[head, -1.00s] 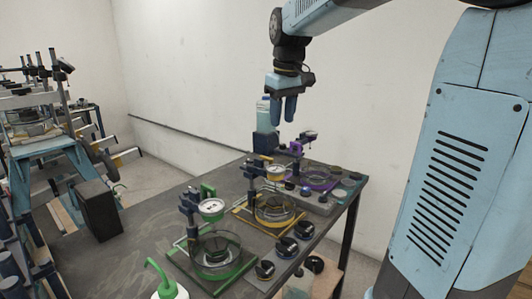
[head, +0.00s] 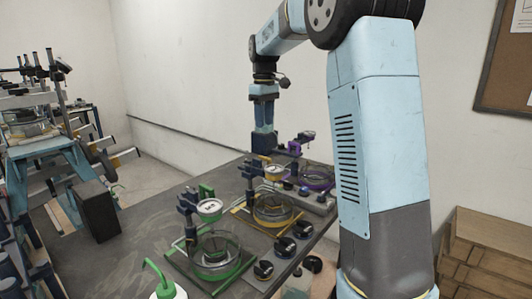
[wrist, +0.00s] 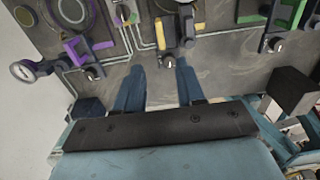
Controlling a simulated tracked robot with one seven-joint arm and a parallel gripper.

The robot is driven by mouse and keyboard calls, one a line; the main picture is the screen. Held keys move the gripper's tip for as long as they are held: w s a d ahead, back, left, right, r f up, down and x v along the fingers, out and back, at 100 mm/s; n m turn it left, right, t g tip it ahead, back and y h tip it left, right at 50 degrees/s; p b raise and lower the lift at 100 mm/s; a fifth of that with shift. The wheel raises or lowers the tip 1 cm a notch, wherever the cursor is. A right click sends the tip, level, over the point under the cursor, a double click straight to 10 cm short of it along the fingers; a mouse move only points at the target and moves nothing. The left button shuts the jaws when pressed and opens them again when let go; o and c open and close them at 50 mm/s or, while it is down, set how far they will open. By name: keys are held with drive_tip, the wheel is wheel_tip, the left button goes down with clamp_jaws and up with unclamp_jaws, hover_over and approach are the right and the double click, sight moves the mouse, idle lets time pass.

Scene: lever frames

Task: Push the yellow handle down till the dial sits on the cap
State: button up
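The yellow lever frame has a dark post, a yellow handle (head: 263,158) at the top and a round dial (head: 274,172). The dial hangs above the clear round dish on the yellow base (head: 240,214); the cap under it is not clear to see. The yellow handle (wrist: 165,31) also shows in the wrist view, just beyond the fingertips. My gripper (wrist: 159,65) is open and empty there, its two blue fingers apart with bare dark table between them. In the head view my gripper (head: 264,122) points down, above and behind the yellow handle, not visibly touching it.
A green lever frame (head: 212,207) stands nearer and a purple one (head: 296,148) farther along the dark table. Several black knobs (head: 285,247) lie along its right edge. A black box (head: 98,211) sits at left.

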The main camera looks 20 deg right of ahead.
approach(252, 165)
drive_tip(key=d+f, duration=0.1)
drive_tip(key=f, duration=0.1)
drive_tip(key=w+d+f, duration=0.1)
drive_tip(key=d+f, duration=0.1)
drive_tip(key=w+d+f, duration=0.1)
drive_tip(key=f, duration=0.1)
drive_tip(key=shift+d+f, duration=0.35)
drive_tip(key=shift+d, duration=0.05)
drive_tip(key=shift+c, duration=0.3)
clamp_jaws()
